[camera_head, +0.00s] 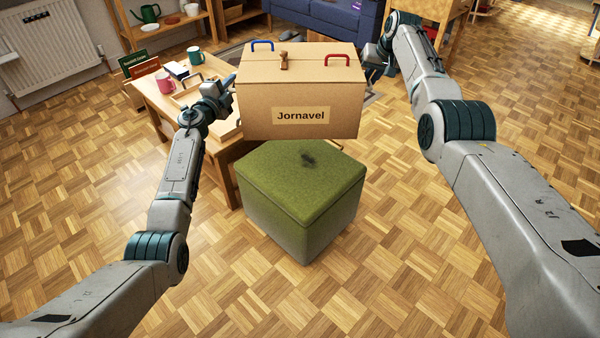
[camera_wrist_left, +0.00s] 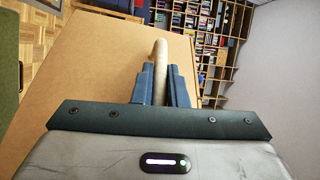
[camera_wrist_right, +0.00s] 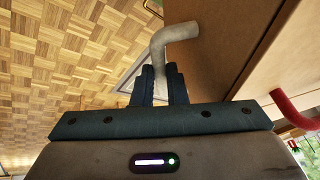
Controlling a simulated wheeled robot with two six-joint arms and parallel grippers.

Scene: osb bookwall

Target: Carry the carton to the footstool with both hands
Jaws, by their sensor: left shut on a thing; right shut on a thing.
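The carton (camera_head: 300,92) is a brown box labelled "Jornavel", level in the air just behind and above the footstool (camera_head: 300,200). It has a blue handle (camera_head: 262,45) and a red handle (camera_head: 338,60) on top, and pale handles on its sides. My left gripper (camera_head: 230,97) is shut on the left pale handle (camera_wrist_left: 160,52). My right gripper (camera_head: 370,62) is shut on the right pale handle (camera_wrist_right: 178,35). The footstool is a green padded cube with a small dark thing or mark (camera_head: 308,158) on top. The carton's underside is hidden.
A small wooden stamp-like object (camera_head: 284,61) stands on the carton. A low wooden table (camera_head: 160,98) with mugs and books is behind left, close to the footstool. A blue sofa (camera_head: 320,17) is at the back. The parquet floor (camera_head: 290,310) in front is clear.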

